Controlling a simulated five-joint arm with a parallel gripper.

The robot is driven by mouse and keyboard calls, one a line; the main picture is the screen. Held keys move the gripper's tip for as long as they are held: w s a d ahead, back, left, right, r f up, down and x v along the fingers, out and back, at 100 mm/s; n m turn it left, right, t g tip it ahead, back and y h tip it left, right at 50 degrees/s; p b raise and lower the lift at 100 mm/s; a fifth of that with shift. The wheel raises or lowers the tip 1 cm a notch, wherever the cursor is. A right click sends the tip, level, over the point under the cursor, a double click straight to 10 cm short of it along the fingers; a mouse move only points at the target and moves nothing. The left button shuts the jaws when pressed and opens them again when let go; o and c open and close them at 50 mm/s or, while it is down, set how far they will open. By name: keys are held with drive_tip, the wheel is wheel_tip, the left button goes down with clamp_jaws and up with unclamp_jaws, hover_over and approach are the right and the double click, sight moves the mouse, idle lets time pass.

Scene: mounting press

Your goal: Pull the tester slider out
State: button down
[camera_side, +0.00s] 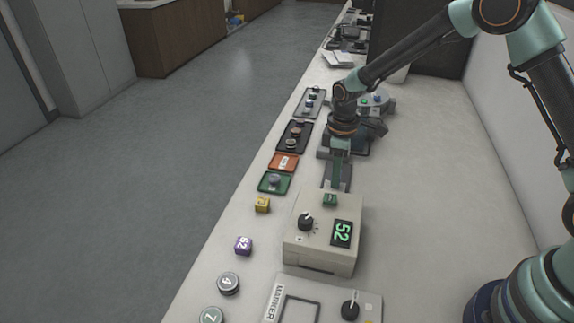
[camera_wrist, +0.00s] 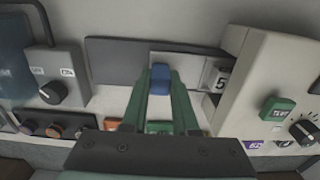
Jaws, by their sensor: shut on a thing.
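The tester (camera_side: 319,252) is a beige box with a dial, a green button and a display reading 52. It also shows at the right of the wrist view (camera_wrist: 250,62). A dark grey flat strip (camera_wrist: 115,58) runs out from its side. A blue block (camera_wrist: 160,74), seemingly the slider's grip, stands over the strip. My gripper (camera_wrist: 160,88) is shut on this blue block, its green fingers on either side of it. In the side view my gripper (camera_side: 337,180) reaches down behind the tester, and its fingers hide the blue block there.
Behind my gripper stands another device (camera_side: 375,101). Trays, among them a green one (camera_side: 275,182), line the bench's left edge. The bench's right side is clear.

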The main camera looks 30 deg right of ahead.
drive_tip(key=w+d, duration=0.6)
drive_tip(key=shift+w+r, duration=0.1)
drive_tip(key=shift+w, duration=0.05)
drive_tip(key=shift+d, duration=0.1)
drive_tip(key=c, duration=0.7)
unclamp_jaws()
wheel_tip(320, 180, up, 12)
drive_tip(key=s+r+m+t, duration=0.3)
drive_tip(key=s+r+m, duration=0.1)
drive_tip(key=s+r, duration=0.65)
drive_tip(key=s+m+t, duration=0.1)
drive_tip(key=s, duration=0.3)
drive_tip(key=s+m, duration=0.2)
drive_tip(key=s, duration=0.2)
drive_tip(key=s+a+m+t, duration=0.1)
drive_tip(key=s+m, duration=0.1)
drive_tip(key=s, duration=0.3)
drive_tip(key=shift+f+t, duration=0.15)
drive_tip(key=shift+t, duration=0.15)
